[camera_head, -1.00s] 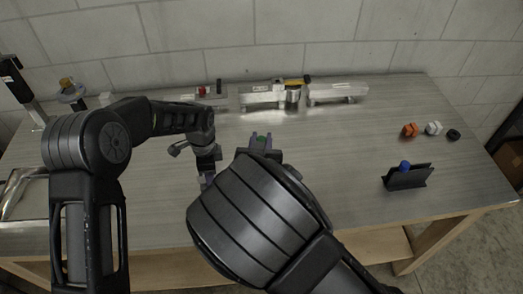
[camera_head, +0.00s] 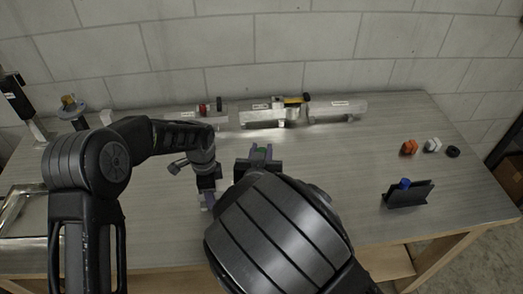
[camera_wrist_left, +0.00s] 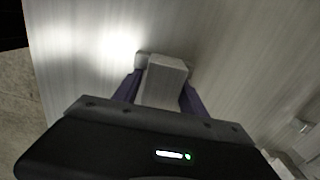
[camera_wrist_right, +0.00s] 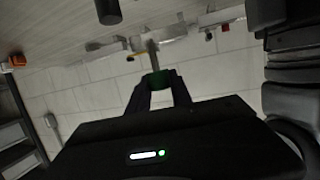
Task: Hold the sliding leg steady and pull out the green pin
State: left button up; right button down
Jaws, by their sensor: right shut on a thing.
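The sliding leg (camera_wrist_left: 165,68), a grey square block, is between the purple fingers of my left gripper (camera_wrist_left: 162,92). Those fingers are close on both sides; I cannot tell whether they press on it. In the head view the left gripper (camera_head: 208,198) is low over the table, left of the right one.
Aluminium trailer parts (camera_head: 270,115) stand along the back of the table (camera_head: 350,150). A black holder with a blue knob (camera_head: 405,192) stands at the right, with orange (camera_head: 409,147), white (camera_head: 433,145) and black (camera_head: 453,151) small parts behind it. The table's middle right is clear.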

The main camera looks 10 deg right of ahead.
pick_arm(q)
jog(key=shift+o, duration=1.1)
notch_tip(320, 180, up, 12)
